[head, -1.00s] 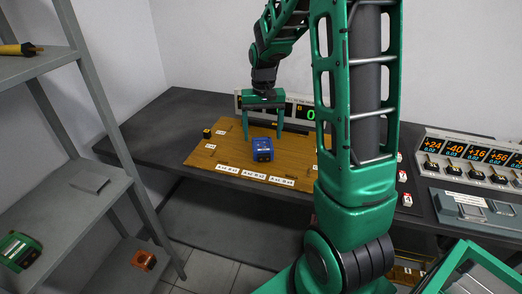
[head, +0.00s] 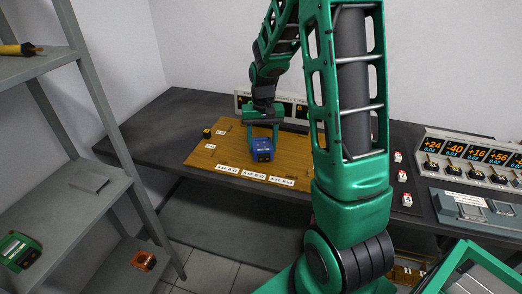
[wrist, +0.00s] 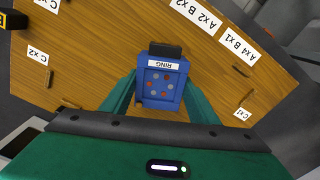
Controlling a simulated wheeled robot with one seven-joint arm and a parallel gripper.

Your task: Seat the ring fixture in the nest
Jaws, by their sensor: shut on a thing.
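The ring fixture is a blue block (head: 262,149) on the wooden board (head: 205,157) in the head view. In the wrist view the blue block (wrist: 158,90) has a white label reading RING and a face with red and grey dots. A black piece sticks out at its label end. My gripper (head: 262,138) is over the block, with its green fingers on either side of it; the wrist view shows my gripper (wrist: 160,98) shut on it. The block appears to rest on the board, though its underside is hidden. I cannot make out a nest.
White labels (head: 254,175) line the board's front edge. A small black and yellow block (head: 207,133) stands at its left corner. A display panel (head: 243,101) stands behind the board. A numbered display console (head: 470,155) is at right, and grey shelves (head: 75,205) stand at left.

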